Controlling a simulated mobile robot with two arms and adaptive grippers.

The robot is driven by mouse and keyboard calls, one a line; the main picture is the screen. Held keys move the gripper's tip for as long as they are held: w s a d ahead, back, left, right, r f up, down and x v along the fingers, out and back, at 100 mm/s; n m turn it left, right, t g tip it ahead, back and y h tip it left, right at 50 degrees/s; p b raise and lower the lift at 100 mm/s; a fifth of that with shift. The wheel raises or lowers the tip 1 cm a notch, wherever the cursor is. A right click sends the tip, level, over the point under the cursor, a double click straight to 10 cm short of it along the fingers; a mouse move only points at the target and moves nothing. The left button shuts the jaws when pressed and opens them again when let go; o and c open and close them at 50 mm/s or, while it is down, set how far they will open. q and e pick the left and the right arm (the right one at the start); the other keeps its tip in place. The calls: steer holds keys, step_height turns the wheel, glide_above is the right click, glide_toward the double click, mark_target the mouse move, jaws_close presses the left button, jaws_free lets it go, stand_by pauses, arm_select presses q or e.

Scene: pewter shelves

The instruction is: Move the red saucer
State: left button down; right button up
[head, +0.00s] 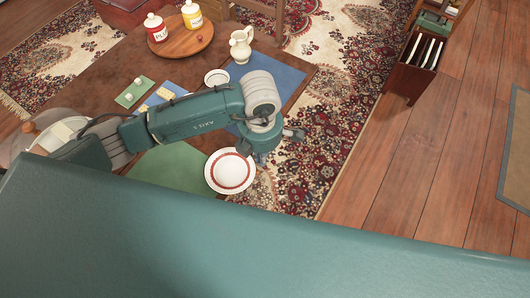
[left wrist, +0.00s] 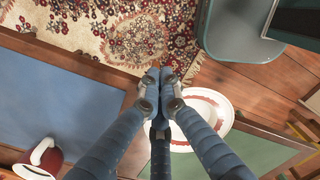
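A round white dish with a red band (head: 230,171) is the only saucer-like thing with clear red; it lies at the edge of the green mat near the table's rug-side edge. It also shows in the left wrist view (left wrist: 216,104), partly hidden by a finger. My left gripper (head: 264,154) points down beside the dish's upper right rim. In the left wrist view its fingertips (left wrist: 159,75) come together left of the dish, with nothing visible between them. I cannot tell whether a finger touches the rim. My right gripper is out of view.
A small white dish (head: 217,77) and a cream jug (head: 241,44) stand by the blue mat (head: 283,77). Two jars stand on a round wooden board (head: 182,41). A red-and-white item (left wrist: 41,158) shows at the wrist view's lower left. Patterned rug borders the table.

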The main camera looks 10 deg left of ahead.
mark_target(222, 177)
arm_select(q)
steer(key=s+a, duration=0.2)
steer(key=a, duration=0.1)
steer(key=s+a+b, duration=0.1)
steer(key=s+a, duration=0.1)
steer(key=a, duration=0.1)
steer(key=s+a, duration=0.2)
steer(key=a, duration=0.1)
steer(key=shift+s+a+f+b, duration=0.1)
steer(key=shift+s+f+b, duration=0.05)
steer(key=shift+b, duration=0.25)
steer(key=shift+s+a, duration=0.3)
step_height(222, 177, up, 12)
